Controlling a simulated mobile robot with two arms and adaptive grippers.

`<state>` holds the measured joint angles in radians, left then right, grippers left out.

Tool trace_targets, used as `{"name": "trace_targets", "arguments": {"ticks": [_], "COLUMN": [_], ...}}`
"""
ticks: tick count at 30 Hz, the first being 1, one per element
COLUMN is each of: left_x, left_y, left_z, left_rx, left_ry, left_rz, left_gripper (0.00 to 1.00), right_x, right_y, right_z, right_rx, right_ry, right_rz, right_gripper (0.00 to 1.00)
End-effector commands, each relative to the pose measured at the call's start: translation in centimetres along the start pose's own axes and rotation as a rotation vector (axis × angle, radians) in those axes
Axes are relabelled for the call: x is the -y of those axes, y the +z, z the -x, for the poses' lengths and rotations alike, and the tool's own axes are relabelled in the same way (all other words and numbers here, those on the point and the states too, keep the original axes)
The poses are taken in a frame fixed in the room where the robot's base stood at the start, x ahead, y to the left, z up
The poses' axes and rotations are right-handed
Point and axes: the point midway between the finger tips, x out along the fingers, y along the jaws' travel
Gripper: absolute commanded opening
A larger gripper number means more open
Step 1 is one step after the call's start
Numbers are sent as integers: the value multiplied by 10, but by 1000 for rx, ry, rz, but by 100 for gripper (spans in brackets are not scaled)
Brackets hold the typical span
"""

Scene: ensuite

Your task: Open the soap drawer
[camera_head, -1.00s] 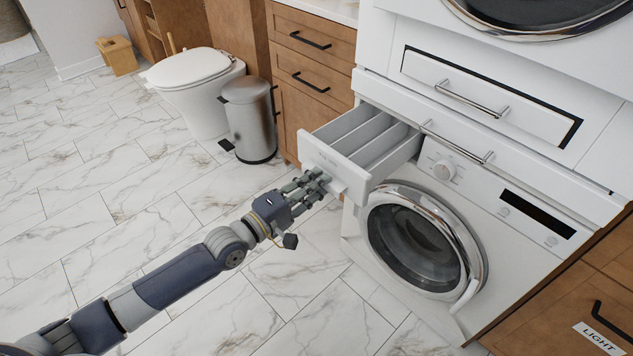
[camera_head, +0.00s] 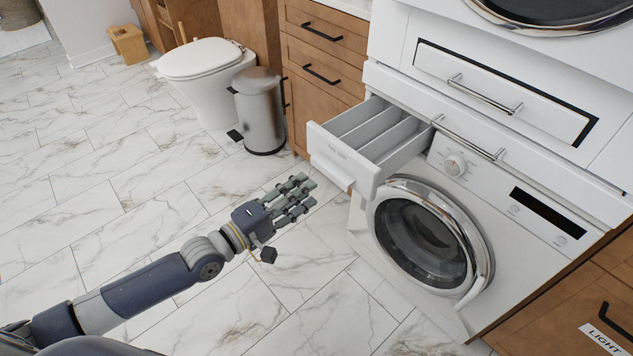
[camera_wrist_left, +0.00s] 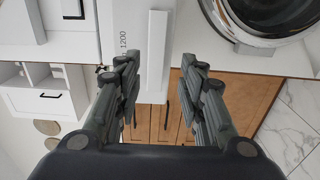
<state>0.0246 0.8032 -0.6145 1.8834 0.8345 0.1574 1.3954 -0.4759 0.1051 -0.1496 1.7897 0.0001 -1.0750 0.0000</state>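The soap drawer (camera_head: 343,161) of the lower washing machine (camera_head: 425,236) is pulled well out, and its inner compartments show from above. Its white front also shows in the left wrist view (camera_wrist_left: 134,40), with its handle (camera_wrist_left: 156,55) ahead of the fingers. My left gripper (camera_head: 303,192) is in front of the drawer and a little to its left, apart from it. My right gripper is not in view.
A metal bin (camera_head: 260,112) and a toilet (camera_head: 205,85) stand at the back left, by a wooden cabinet (camera_head: 325,55). A closed drawer (camera_head: 495,92) sits above the washer.

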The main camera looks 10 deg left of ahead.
Motion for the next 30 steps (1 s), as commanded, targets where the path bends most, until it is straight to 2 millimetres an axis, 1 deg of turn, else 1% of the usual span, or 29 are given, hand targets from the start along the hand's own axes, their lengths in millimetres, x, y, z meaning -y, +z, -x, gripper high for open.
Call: {"name": "trace_targets", "arguments": {"ticks": [1, 3, 6, 10, 15, 30], "left_x": [2, 2, 2, 2, 1, 2], "left_y": [0, 0, 1, 0, 0, 0], "left_z": [11, 23, 37, 48, 53, 52], "left_rx": [1, 1, 2, 0, 1, 0], "left_ry": [-5, -5, -6, -4, -2, -4], "left_rz": [-1, -1, -1, -1, 0, -3], "left_gripper": [37, 37, 37, 37, 37, 37], "right_x": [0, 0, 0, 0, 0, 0], "right_y": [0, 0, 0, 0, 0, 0], "right_z": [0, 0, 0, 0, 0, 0], "right_rx": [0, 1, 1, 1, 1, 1], "right_ry": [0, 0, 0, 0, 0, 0], "right_rz": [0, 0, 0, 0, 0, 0], "right_gripper": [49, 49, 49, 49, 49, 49]}}
